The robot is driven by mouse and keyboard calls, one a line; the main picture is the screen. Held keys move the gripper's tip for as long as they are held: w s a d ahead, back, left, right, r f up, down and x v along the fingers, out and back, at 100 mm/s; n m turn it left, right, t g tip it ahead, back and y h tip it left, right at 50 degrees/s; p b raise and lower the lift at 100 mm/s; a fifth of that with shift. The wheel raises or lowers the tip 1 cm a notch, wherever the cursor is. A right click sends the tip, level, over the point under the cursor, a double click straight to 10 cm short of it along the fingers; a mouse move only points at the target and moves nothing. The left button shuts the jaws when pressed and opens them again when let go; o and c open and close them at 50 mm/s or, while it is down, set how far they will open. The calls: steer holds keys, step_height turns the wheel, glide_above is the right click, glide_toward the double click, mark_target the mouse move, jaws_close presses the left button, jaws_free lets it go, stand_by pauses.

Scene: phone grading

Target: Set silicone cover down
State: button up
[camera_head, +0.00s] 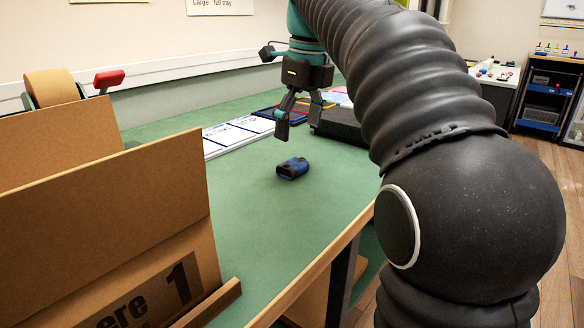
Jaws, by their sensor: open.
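A small blue and black object (293,168), which looks like the silicone cover, lies on the green table top (245,205). My gripper (299,122) hangs above and a little behind it, pointing down, with its fingers apart. I see nothing between the fingers, and the gripper and the cover look apart. The cover's underside is hidden.
An open cardboard box (110,215) stands at the left front, with a tape dispenser (52,88) behind it. A white sheet with blue frames (238,134) and a black case (340,122) lie at the back. The table around the cover is clear.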

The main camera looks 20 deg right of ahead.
mark_target(293, 163)
steer(key=shift+w+a+f+b, duration=0.15)
steer(key=shift+w+f, duration=0.05)
steer(key=shift+f, duration=1.1)
steer(key=shift+w+a+f+b, duration=0.15)
steer(key=shift+w+f, duration=0.1)
steer(key=shift+f, duration=1.1)
steer(key=shift+w+a+f+b, duration=0.1)
steer(key=shift+w+f+b, duration=0.1)
steer(key=shift+f, duration=1.1)
steer(key=c, duration=1.2)
steer(key=shift+r, duration=0.15)
steer(key=shift+r, duration=0.3)
steer(key=r, duration=0.2)
steer(key=r+p, duration=0.1)
steer(key=shift+s+d+r, duration=0.1)
steer(key=shift+d+r, duration=0.2)
steer(key=shift+r, duration=0.1)
steer(key=s+d+r, duration=0.2)
steer(key=d, duration=0.1)
steer(key=s+d+r, duration=0.2)
steer(key=d, duration=0.1)
steer(key=s+d+r, duration=0.2)
steer(key=d, duration=0.1)
steer(key=shift+d+r, duration=0.2)
